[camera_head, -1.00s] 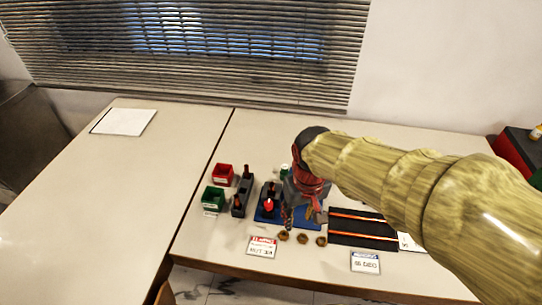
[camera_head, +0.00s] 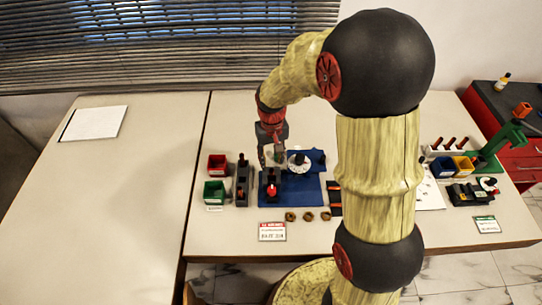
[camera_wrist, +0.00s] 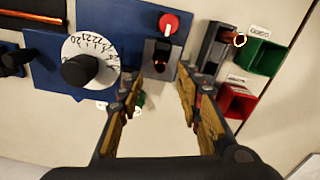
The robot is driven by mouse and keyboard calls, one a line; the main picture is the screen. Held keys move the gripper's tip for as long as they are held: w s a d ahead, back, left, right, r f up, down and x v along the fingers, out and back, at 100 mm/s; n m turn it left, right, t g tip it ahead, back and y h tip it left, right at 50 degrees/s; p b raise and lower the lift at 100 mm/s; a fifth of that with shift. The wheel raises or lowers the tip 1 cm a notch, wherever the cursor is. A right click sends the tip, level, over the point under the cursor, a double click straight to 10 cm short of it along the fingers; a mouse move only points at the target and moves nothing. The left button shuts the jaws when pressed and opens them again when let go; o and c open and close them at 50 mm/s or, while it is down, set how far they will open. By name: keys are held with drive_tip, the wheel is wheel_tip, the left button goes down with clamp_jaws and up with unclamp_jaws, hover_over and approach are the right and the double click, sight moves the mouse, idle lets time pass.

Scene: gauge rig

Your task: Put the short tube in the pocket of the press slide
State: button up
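My gripper (camera_head: 270,158) is above the back edge of the blue board (camera_head: 305,190). In the wrist view its two fingers (camera_wrist: 160,92) are wide apart with nothing between them. I cannot tell which piece is the short tube, nor clearly identify the press slide.
A white numbered dial (camera_head: 299,163) is on the board. Red (camera_head: 217,165) and green (camera_head: 214,190) bins stand left. A green press (camera_head: 508,135) stands far right. The left table is mostly clear.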

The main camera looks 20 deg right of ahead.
sight(272, 171)
wheel_tip(272, 171, down, 7)
drive_tip(key=shift+r+b, duration=0.2)
drive_tip(key=shift+b, duration=0.65)
drive_tip(key=shift+c, duration=0.5)
drive_tip(key=c, duration=0.8)
clamp_jaws()
drive_tip(key=shift+s, duration=0.2)
drive_tip(key=o, duration=0.8)
unclamp_jaws()
drive_tip(key=shift+o, duration=0.4)
drive_tip(key=shift+r, duration=0.15)
wheel_tip(272, 171, up, 12)
